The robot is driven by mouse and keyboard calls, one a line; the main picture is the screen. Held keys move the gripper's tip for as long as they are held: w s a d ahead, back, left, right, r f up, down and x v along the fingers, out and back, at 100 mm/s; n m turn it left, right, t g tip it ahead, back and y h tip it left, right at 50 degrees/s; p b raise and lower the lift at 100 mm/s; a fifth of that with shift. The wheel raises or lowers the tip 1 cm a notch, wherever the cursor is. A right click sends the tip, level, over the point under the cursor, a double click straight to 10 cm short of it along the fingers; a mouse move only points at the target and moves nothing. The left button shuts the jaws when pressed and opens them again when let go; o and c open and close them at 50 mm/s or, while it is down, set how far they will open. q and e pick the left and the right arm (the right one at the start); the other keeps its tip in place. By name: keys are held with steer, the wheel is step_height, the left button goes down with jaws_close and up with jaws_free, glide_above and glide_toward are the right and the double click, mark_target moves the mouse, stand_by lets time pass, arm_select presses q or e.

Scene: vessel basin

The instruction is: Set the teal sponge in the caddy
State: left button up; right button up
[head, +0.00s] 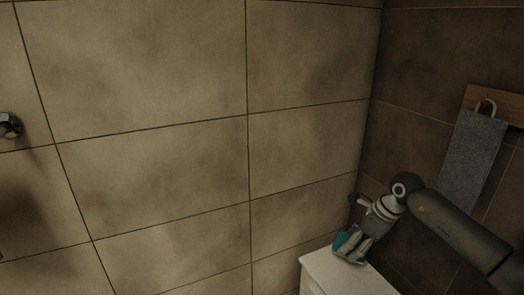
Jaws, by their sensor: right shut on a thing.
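The teal sponge (341,239) is in the fingers of my right gripper (350,249), low at the right of the head view. The gripper is shut on it and points down, over the back part of a white cabinet top (335,276). I cannot tell whether the sponge touches the top. The gripper covers part of the sponge. I cannot make out a caddy in this view. My left gripper does not show.
A grey towel (472,155) hangs from a wooden board (492,103) on the dark right wall, behind my right arm. A chrome fitting (9,126) sits on the tiled wall (150,70) at the far left. The room's corner is just behind the cabinet.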

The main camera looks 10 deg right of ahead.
steer(key=s+a+r+n+g+h, duration=0.1)
steer(key=s+a+n+g, duration=0.2)
steer(key=s+n, duration=0.8)
steer(key=s+a+r+n+g+h, duration=0.1)
steer(key=s+a+n+g, duration=0.3)
steer(key=s+a+n, duration=0.4)
steer(key=s+n+h, duration=0.1)
steer(key=s+n, duration=0.3)
steer(key=n, duration=0.2)
steer(key=shift+s+h, duration=0.2)
steer(key=shift+h, duration=0.1)
